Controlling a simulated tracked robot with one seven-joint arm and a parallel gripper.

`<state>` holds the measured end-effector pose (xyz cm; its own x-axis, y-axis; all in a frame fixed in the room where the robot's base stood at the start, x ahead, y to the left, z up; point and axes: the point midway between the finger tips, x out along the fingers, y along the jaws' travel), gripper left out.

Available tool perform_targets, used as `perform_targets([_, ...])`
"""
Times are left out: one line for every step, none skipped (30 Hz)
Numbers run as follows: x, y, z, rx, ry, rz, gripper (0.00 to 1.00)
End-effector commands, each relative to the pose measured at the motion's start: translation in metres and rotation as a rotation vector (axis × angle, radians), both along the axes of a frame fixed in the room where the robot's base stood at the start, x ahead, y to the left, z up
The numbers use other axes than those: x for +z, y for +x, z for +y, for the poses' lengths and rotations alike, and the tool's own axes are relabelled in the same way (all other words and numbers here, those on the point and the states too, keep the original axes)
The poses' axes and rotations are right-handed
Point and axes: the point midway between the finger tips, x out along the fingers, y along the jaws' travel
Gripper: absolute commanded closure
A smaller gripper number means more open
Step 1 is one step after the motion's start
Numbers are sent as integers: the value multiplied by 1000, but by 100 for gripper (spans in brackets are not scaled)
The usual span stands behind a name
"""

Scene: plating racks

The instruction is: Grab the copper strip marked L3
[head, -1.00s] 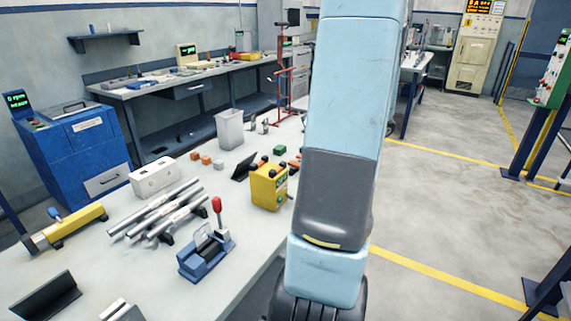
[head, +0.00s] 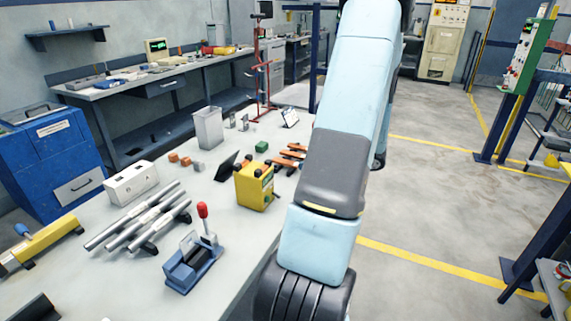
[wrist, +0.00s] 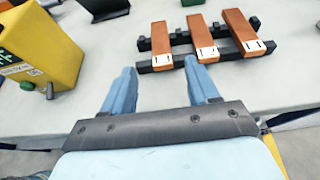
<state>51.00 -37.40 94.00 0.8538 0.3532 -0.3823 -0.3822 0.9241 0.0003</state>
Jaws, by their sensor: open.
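Three copper strips lie side by side across a black rack in the wrist view: a left strip (wrist: 160,42), a middle strip (wrist: 201,36) and a right strip (wrist: 242,32). Each has a white label on its near end; the print is too small to read, so I cannot tell which is L3. In the head view the strips (head: 291,157) show partly beside my arm. My gripper (wrist: 160,72) is open and empty. Its two blue fingers are short of the rack, pointing toward the left and middle strips, apart from them.
A yellow box (wrist: 40,45) stands left of my gripper, also seen in the head view (head: 252,187). A black angled stand (wrist: 102,8) is behind it. A blue press with a red-knobbed lever (head: 193,265) and grey rods (head: 140,218) lie farther left. Bare tabletop lies before the rack.

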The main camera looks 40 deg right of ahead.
Motion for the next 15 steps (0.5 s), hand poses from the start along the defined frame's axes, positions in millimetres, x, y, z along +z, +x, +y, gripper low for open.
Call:
perform_targets([-2,6,3,3,1,0,40])
perform_targets([-4,9,4,3,1,0,40])
perform_targets([-5,11,5,2,1,0,40])
perform_targets([-5,13,6,2,0,1,40])
perform_targets([-6,14,7,2,0,1,40])
perform_targets([-6,15,7,2,0,1,40])
perform_targets([-6,16,7,2,0,1,40])
perform_targets([-7,17,8,2,-1,1,40])
perform_targets([-7,18,8,2,-1,1,40])
perform_targets([-7,20,9,2,0,0,40])
perform_targets([-7,22,9,3,0,0,40])
perform_targets([-7,25,10,3,0,0,40])
perform_targets([-8,28,11,3,0,0,40])
perform_targets([-8,32,13,4,1,0,40])
perform_targets([-9,37,14,5,0,1,40])
